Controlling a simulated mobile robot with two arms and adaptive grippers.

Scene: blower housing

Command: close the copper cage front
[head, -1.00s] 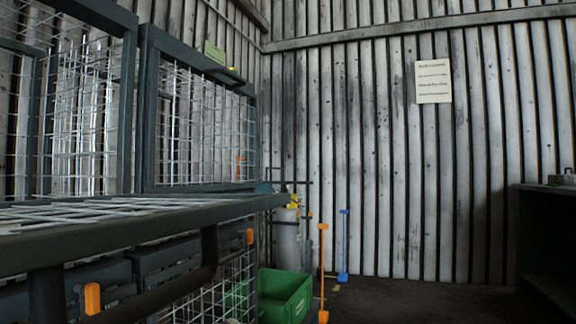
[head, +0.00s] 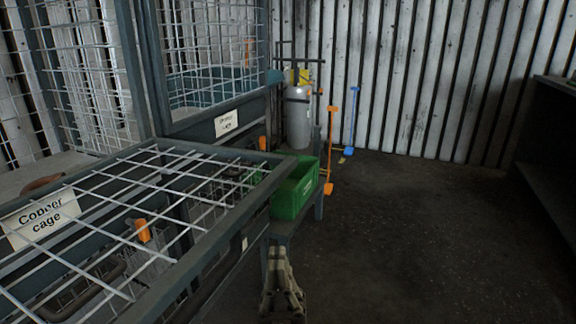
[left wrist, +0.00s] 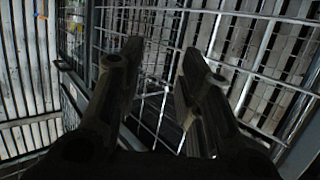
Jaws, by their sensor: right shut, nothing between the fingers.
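The copper cage front (head: 205,232), a dark-framed wire mesh panel with a white "Copper cage" label (head: 42,218), lies folded out, roughly flat, across the lower left of the head view. Its cage behind is open at the top left. My right gripper (head: 283,258) shows at the bottom centre of the head view, shut and empty. It is to the right of the panel's outer edge, apart from it in the picture. My left gripper (left wrist: 158,68) shows only in the left wrist view. Its fingers are apart with nothing between them, and wire mesh is behind them.
Another labelled mesh cage (head: 213,60) stands behind. A green bin (head: 293,190) sits just past the panel's far corner. A grey cylinder (head: 298,118) and orange (head: 329,150) and blue (head: 352,118) long-handled tools stand near the wall. The floor at right is clear.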

